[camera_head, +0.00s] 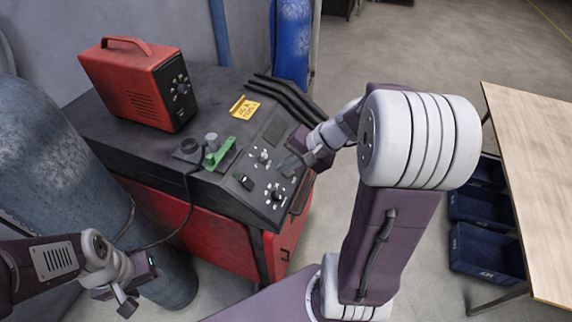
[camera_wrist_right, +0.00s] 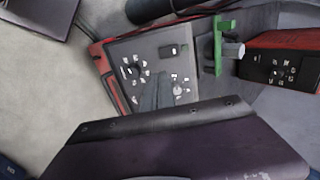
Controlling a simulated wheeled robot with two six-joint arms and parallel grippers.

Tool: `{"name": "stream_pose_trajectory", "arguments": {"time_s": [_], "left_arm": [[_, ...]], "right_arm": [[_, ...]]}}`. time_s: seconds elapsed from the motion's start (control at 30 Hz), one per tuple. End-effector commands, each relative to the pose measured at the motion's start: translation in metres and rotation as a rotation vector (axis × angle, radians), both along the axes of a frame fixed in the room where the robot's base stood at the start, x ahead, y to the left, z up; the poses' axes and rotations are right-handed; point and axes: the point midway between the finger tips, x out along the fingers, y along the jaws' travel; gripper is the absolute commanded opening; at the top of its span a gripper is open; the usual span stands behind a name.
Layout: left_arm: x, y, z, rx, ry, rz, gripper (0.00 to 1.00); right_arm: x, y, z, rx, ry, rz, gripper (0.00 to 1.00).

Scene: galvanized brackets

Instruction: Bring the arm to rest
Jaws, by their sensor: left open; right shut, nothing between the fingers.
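My right arm reaches in from the lower right of the head view and bends back over the machine. Its gripper (camera_head: 288,163) is shut and empty, over or close to the machine's sloped control panel (camera_head: 243,186). I cannot tell whether it touches the panel. In the right wrist view the narrow closed fingers (camera_wrist_right: 157,92) point at the panel, between its knobs. My left gripper (camera_head: 140,290) is open and empty at the lower left, in front of a blue-grey cylinder (camera_head: 50,150).
A red box (camera_head: 125,85) and a green clamp-like piece (camera_head: 222,152) sit on the machine's dark top. A blue cylinder (camera_head: 292,45) stands behind. A wooden table (camera_head: 535,170) with blue bins (camera_head: 485,250) is right. Grey floor lies between.

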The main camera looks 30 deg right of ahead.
Motion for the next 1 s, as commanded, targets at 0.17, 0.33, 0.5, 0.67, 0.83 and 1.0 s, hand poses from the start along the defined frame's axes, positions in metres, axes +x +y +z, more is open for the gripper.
{"name": "stream_pose_trajectory", "arguments": {"time_s": [0.17, 0.33, 0.5, 0.67, 0.83, 1.0], "left_arm": [[0.0, 0.0, 0.0, 0.0, 0.0, 0.0, 0.54], [0.0, 0.0, 0.0, 0.0, 0.0, 0.0, 0.54], [0.0, 0.0, -0.002, 0.0, 0.0, 0.0, 0.54], [0.0, 0.0, -0.016, 0.0, 0.0, 0.0, 0.54], [0.0, 0.0, -0.026, 0.0, 0.0, 0.0, 0.54], [0.0, 0.0, -0.024, 0.0, 0.0, 0.0, 0.54]], "right_arm": [[0.0, 0.0, 0.0, 0.0, 0.0, 0.0, 0.0], [0.0, 0.0, 0.0, 0.0, 0.0, 0.001, 0.0], [0.001, 0.01, -0.002, 0.0, 0.0, 0.029, 0.0], [-0.026, 0.087, -0.033, -0.047, 0.056, 0.322, 0.0], [-0.102, 0.097, -0.1, -0.365, 0.189, 0.711, 0.0], [-0.113, 0.061, -0.118, -0.573, 0.195, 0.804, 0.0]]}}
